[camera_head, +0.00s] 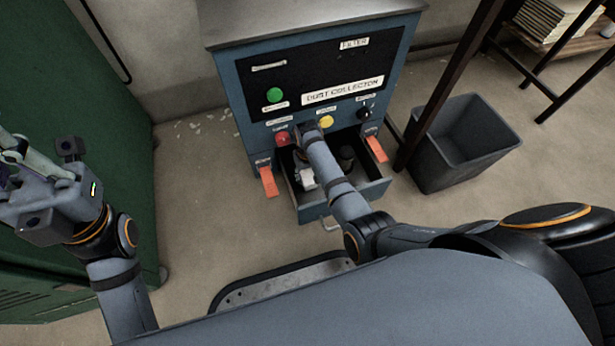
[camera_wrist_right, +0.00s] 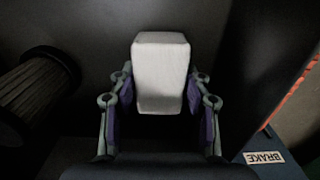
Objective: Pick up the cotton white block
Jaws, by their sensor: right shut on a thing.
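The white block (camera_wrist_right: 160,72) stands between the two fingers of my right gripper (camera_wrist_right: 160,92) in the right wrist view. The fingers press on its left and right sides, so the gripper is shut on it. In the head view, a white shape that looks like the block (camera_head: 307,179) shows inside the open drawer (camera_head: 372,194), beside my right arm. My right forearm covers part of the drawer and most of that gripper. My left gripper (camera_head: 12,155) is at the far left, away from the drawer, its fingertips partly cut off, so its opening is unclear.
The drawer belongs to a blue dust collector (camera_head: 232,90) with buttons and orange tabs. A dark ribbed cylinder (camera_wrist_right: 38,92) lies left of the block and shows in the drawer (camera_head: 347,157). A grey bin (camera_head: 462,150) and dark table leg stand right; a green cabinet (camera_head: 70,100) stands left.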

